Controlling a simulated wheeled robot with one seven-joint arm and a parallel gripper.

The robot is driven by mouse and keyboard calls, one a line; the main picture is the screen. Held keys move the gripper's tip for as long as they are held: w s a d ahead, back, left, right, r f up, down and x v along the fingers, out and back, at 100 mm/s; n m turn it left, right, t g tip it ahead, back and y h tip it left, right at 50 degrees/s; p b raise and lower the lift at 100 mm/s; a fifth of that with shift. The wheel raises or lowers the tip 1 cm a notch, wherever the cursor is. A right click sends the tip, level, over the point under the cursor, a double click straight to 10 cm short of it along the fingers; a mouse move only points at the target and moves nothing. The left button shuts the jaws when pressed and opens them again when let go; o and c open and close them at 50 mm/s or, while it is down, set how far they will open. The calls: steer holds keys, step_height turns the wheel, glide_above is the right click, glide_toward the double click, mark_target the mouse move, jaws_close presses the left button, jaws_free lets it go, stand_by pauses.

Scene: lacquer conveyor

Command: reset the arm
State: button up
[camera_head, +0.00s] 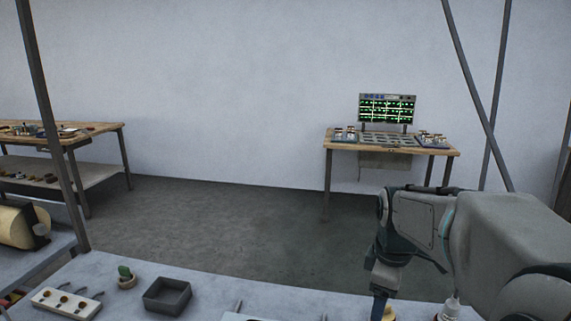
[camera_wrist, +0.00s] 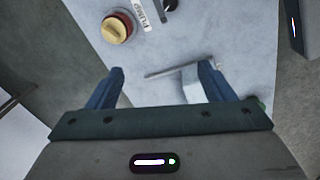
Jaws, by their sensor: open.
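My gripper (camera_wrist: 162,80) shows in the wrist view with its two blue fingers apart and nothing between them. It is above the light grey table top (camera_wrist: 190,30). In the head view my arm comes in from the right and bends down to the table's front right, and one blue finger (camera_head: 379,306) shows at the bottom edge. A yellow and red round knob (camera_wrist: 117,27) lies ahead of the left finger in the wrist view, beside a label reading "Pump" (camera_wrist: 145,12). A white block (camera_wrist: 190,84) and a thin grey bar (camera_wrist: 172,69) are close to the right finger.
On the table (camera_head: 217,292) stand a dark square tray (camera_head: 167,296), a small potted cactus (camera_head: 126,277) and a white panel with knobs (camera_head: 67,303). A wooden bench with a lit green screen (camera_head: 387,108) stands by the wall. Dark posts (camera_head: 52,125) rise at the sides.

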steer(key=s+a+f+m, duration=0.1)
steer(key=s+a+m, duration=0.1)
steer(key=s+m, duration=0.4)
steer(key=s+a+f+m+t, duration=0.1)
steer(key=s+a+f+m, duration=0.1)
steer(key=s+m, duration=0.4)
steer(key=shift+s+a+f+t, duration=0.15)
steer(key=shift+s+a+t, duration=0.15)
steer(key=shift+s, duration=0.5)
